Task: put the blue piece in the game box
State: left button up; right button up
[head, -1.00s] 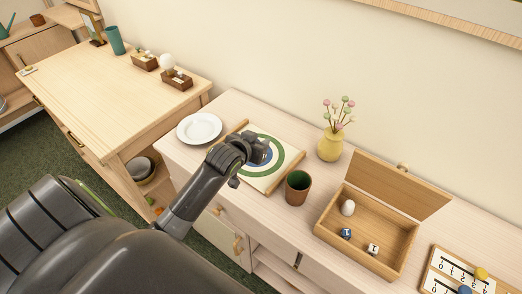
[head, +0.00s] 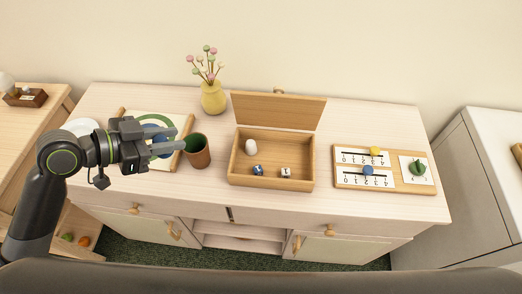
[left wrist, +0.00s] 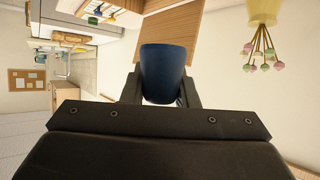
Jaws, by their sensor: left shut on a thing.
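The blue piece (left wrist: 167,72) fills the space between the fingers in the left wrist view. In the head view it shows (head: 160,138) as a small dark blue patch between the jaws. My left gripper (head: 178,139) is shut on it, above the target board and left of the brown cup. The game box (head: 270,184) is an open wooden box to the right, its lid (head: 278,110) raised at the back. Inside are a white piece (head: 251,147), a blue die (head: 258,170) and a white die (head: 286,172). My right gripper is out of view.
A yellow vase (head: 213,98) with flowers stands behind. The target board (head: 137,115) lies under my arm. A scoreboard (head: 345,178) lies right of the box. Bare cabinet top (head: 400,125) shows at the back right.

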aim_at(295, 162)
jog(key=l, duration=2.05)
